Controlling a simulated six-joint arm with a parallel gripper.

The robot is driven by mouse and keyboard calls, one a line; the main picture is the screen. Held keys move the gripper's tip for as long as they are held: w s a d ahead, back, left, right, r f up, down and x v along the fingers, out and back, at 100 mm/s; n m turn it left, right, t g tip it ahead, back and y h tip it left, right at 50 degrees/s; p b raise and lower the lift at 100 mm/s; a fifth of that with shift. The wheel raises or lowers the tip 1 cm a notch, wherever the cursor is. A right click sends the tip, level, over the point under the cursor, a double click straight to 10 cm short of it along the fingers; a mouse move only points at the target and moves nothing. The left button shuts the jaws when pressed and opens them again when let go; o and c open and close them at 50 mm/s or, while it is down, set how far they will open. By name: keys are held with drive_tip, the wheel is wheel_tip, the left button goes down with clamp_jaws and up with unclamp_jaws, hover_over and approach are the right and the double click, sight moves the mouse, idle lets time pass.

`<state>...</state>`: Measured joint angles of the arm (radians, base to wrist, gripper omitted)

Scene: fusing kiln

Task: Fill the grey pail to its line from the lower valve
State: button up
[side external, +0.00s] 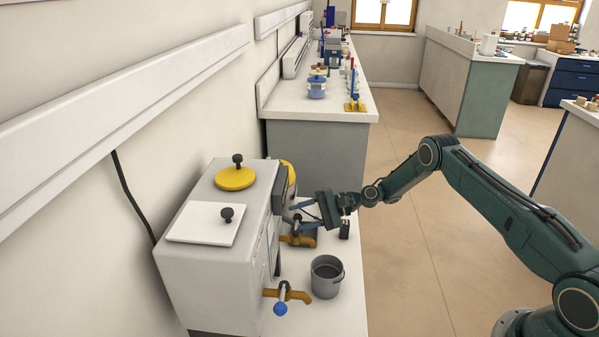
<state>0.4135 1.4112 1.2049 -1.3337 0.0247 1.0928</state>
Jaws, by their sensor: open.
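The grey pail (327,284) stands upright on the bench, its inside dark; I cannot make out a line or any liquid. A near tap (288,293) with an orange spout and a blue knob sticks out of the pale box-shaped unit (215,268), just left of the pail. A second orange tap (298,240) is farther back on the same unit. I cannot tell which is the lower valve. My gripper (298,215) is open, its blue fingers pointing left at the far tap's upper part. Whether they touch it is unclear.
A yellow lid (235,178) and a white plate (206,223), each with a black knob, lie on the unit's top. A small dark object (344,229) stands beyond the pail. The bench's right edge is close to the pail; farther benches hold labware.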

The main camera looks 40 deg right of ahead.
drive_tip(key=v, duration=1.2)
drive_tip(key=shift+s+d, duration=0.2)
drive_tip(key=shift+r, duration=0.15)
drive_tip(key=a+r+n+g+h, duration=0.1)
drive_tip(key=a+r+n+h, duration=0.15)
drive_tip(key=r, duration=0.45)
drive_tip(key=a+r+n+g+h, duration=0.2)
drive_tip(key=a+r+n, duration=0.1)
drive_tip(key=r, duration=0.3)
drive_tip(key=s+a+r+n+h, duration=0.3)
drive_tip(key=s+a+r, duration=0.2)
drive_tip(key=s+r, duration=0.4)
drive_tip(key=s+a+r+n+h, duration=0.1)
drive_tip(key=s+r+h, duration=0.1)
drive_tip(key=s+r, duration=0.3)
drive_tip(key=s+r+n+h, duration=0.1)
drive_tip(key=s+r+h, duration=0.1)
drive_tip(key=s, duration=0.5)
drive_tip(key=s+d+n+t+h, duration=0.1)
drive_tip(key=s+d+h, duration=0.1)
drive_tip(key=s, duration=1.3)
drive_tip(key=shift+f+n, duration=0.2)
drive_tip(key=shift+n, duration=0.15)
